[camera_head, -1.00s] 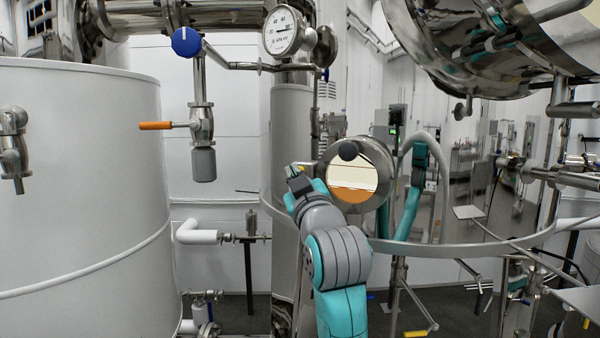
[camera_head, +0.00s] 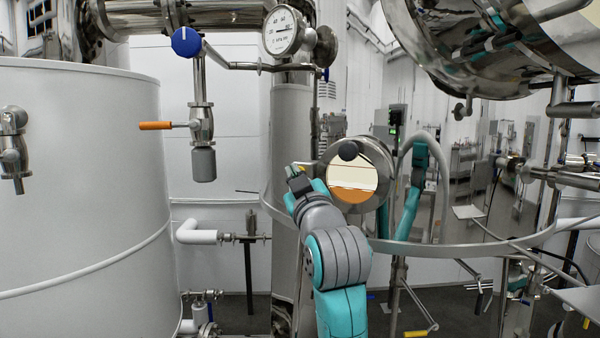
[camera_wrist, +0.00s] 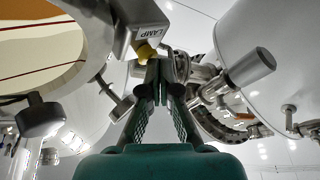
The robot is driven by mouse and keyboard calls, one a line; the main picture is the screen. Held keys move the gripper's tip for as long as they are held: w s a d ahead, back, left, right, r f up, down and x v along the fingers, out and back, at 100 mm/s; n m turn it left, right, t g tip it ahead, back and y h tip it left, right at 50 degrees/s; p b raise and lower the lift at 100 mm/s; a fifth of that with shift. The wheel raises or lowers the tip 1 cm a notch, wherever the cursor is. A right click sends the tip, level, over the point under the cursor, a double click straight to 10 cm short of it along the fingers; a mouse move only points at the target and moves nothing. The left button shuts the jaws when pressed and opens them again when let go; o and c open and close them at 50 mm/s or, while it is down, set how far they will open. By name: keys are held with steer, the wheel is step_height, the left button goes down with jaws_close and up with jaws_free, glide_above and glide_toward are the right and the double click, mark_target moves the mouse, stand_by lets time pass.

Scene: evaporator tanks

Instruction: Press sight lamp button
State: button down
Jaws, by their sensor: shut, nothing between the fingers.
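The sight lamp button is a yellow button (camera_wrist: 146,52) on the underside of a grey box labelled LAMP (camera_wrist: 140,20) in the wrist view. My gripper (camera_wrist: 159,68) is shut and empty, its fingertips close beside the button; I cannot tell whether they touch it. In the head view my gripper (camera_head: 297,173) is at the left edge of the round sight glass (camera_head: 352,172), and the button is too small to make out clearly. The sight glass shows cream above orange. It also fills the upper left of the wrist view (camera_wrist: 45,45).
A dark knob (camera_head: 348,150) sits on the sight glass rim. A steel column (camera_head: 291,130) stands behind my gripper. A large white tank (camera_head: 80,180) is at left, and a valve with an orange handle (camera_head: 155,126) hangs beside it. A polished vessel (camera_head: 480,40) overhangs the upper right.

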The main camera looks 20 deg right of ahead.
steer(key=shift+w+d, duration=0.3)
steer(key=shift+d, duration=0.05)
stand_by(0.3)
steer(key=shift+s+a, duration=0.25)
stand_by(0.5)
steer(key=s+a, duration=0.4)
steer(key=shift+a, duration=0.25)
stand_by(0.5)
